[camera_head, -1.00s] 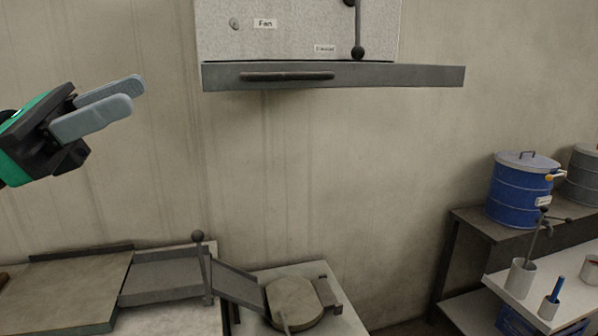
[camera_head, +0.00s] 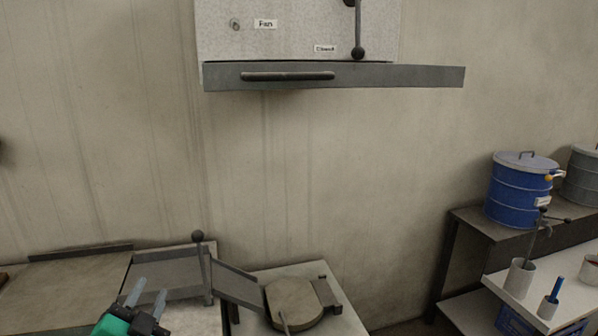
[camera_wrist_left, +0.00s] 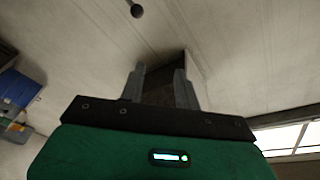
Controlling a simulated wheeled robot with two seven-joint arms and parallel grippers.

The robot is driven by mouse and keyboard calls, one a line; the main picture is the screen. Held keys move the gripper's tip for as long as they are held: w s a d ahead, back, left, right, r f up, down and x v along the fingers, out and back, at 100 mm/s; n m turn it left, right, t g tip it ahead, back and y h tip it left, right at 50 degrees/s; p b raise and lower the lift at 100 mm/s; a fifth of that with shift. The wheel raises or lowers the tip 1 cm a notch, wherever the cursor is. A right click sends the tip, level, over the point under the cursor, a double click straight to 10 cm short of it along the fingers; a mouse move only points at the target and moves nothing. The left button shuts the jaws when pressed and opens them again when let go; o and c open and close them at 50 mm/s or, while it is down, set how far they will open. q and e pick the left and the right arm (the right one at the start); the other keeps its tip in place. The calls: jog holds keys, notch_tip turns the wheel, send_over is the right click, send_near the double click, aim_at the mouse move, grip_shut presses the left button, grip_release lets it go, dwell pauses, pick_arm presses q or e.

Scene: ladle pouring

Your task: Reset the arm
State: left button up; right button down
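My left gripper (camera_head: 146,292) is low at the left of the head view, in front of the flat metal equipment on the bench. Its two grey fingers are apart with nothing between them. In the left wrist view the same fingers (camera_wrist_left: 159,84) also stand apart and empty, with the wall and a dark shape beyond them. My right gripper is in neither view.
A bench with a metal chute (camera_head: 168,275), a ball-topped lever (camera_head: 198,237) and a round lid (camera_head: 294,302) lies close to the left gripper. A hood (camera_head: 400,77) hangs above. A blue drum (camera_head: 517,194) stands on a right shelf. The middle wall area is clear.

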pick_arm(q)
jog(key=s+f+n+g, duration=0.2)
jog(key=s+f+g, duration=0.2)
jog(key=f, duration=0.5)
jog(key=s+f+n+g, duration=0.25)
jog(key=s+f, duration=0.25)
jog(key=f, duration=0.3)
jog(key=s+d+f+n+g+h, duration=0.1)
jog(key=s+d+f+g, duration=0.2)
jog(key=s+f+g, duration=0.35)
jog(key=s+d+f+n+g+h, duration=0.1)
jog(key=s+d+f+g, duration=0.15)
jog(key=s+f, duration=0.7)
notch_tip(320, 180, down, 28)
jog(key=s+g, duration=0.2)
jog(key=s+a+f, duration=0.2)
jog(key=s+f, duration=0.7)
jog(key=s+a+f, duration=0.2)
jog(key=s+f, duration=0.8)
jog(key=shift+s+f+g+y, duration=0.25)
jog(key=shift+g+y, duration=0.05)
jog(key=shift+g, duration=0.15)
jog(key=shift+d+m, duration=0.1)
jog(key=shift+m, duration=0.15)
